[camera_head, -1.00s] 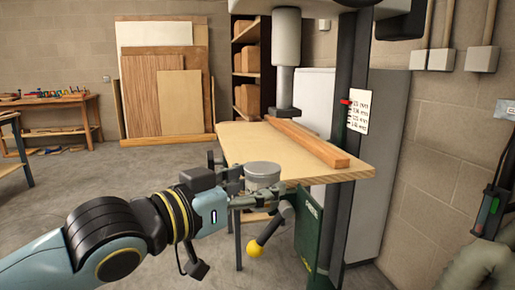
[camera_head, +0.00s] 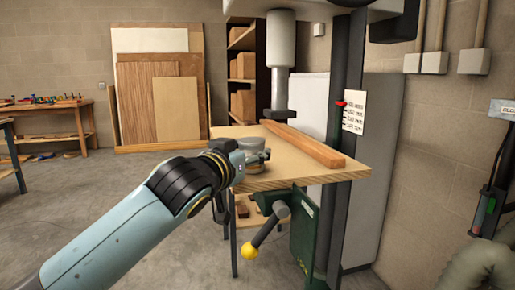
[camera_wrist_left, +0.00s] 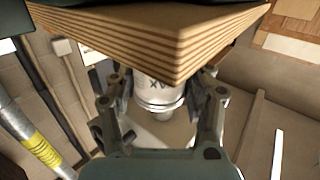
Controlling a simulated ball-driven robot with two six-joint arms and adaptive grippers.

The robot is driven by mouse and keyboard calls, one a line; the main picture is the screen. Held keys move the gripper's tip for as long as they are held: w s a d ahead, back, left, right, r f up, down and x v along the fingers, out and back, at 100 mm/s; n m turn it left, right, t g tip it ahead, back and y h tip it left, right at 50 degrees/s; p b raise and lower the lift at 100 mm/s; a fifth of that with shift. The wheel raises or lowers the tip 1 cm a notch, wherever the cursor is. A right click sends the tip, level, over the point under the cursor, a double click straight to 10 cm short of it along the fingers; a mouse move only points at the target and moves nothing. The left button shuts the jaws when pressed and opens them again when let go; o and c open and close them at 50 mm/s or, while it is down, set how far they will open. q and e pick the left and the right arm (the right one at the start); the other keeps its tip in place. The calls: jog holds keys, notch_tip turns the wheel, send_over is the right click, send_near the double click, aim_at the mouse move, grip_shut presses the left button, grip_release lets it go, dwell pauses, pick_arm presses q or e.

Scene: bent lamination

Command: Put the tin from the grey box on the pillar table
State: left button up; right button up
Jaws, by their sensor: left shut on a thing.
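The tin (camera_head: 251,144) is a small grey cylinder at the left part of the plywood pillar table (camera_head: 270,178). My left gripper (camera_head: 250,158) is shut around it, its arm reaching in from the lower left. In the left wrist view the tin (camera_wrist_left: 158,92) shows pale with dark lettering between the two fingers, and the corner of the table (camera_wrist_left: 160,40) covers part of it. I cannot tell whether the tin's base touches the tabletop. My right gripper is not in view. No grey box shows.
A long wooden bar (camera_head: 305,145) lies across the tabletop, right of the tin. The grey drill spindle (camera_head: 280,60) hangs above the table's back part. A lever with a yellow knob (camera_head: 250,251) sticks out below the front. The left half of the tabletop behind the tin is clear.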

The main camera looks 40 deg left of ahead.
aim_at(257, 148)
pick_arm(q)
jog(key=x, duration=0.4)
jog(key=shift+w+r, duration=0.1)
jog(key=shift+w, duration=0.25)
jog(key=o, duration=1.3)
jog(key=shift+o, duration=0.2)
jog(key=v, duration=1.2)
